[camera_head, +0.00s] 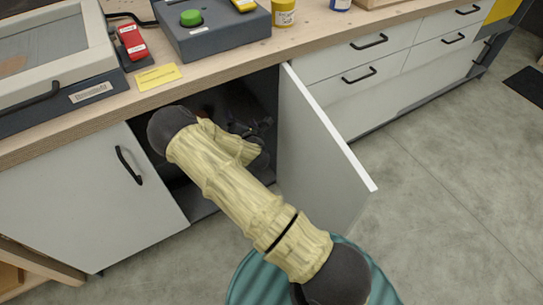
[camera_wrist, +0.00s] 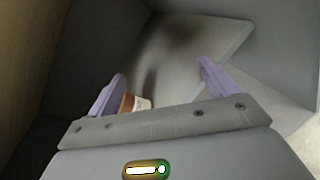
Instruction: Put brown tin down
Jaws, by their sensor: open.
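My gripper (camera_wrist: 162,70) is open, with its two pale purple fingers spread apart in the wrist view. A small brown tin with a pale label (camera_wrist: 127,103) shows just inside the left finger, partly hidden by that finger and the gripper body. I cannot tell whether the tin touches the finger. In the head view my gripper (camera_head: 250,132) is a dark shape inside the open cabinet (camera_head: 205,212) under the workbench. The tin cannot be made out there.
The open cabinet door (camera_head: 315,150) stands out to the right of my arm. A closed door (camera_head: 95,190) is on the left. The worktop (camera_head: 215,62) above holds a red device (camera_head: 132,42) and a grey box with a green button (camera_head: 215,35).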

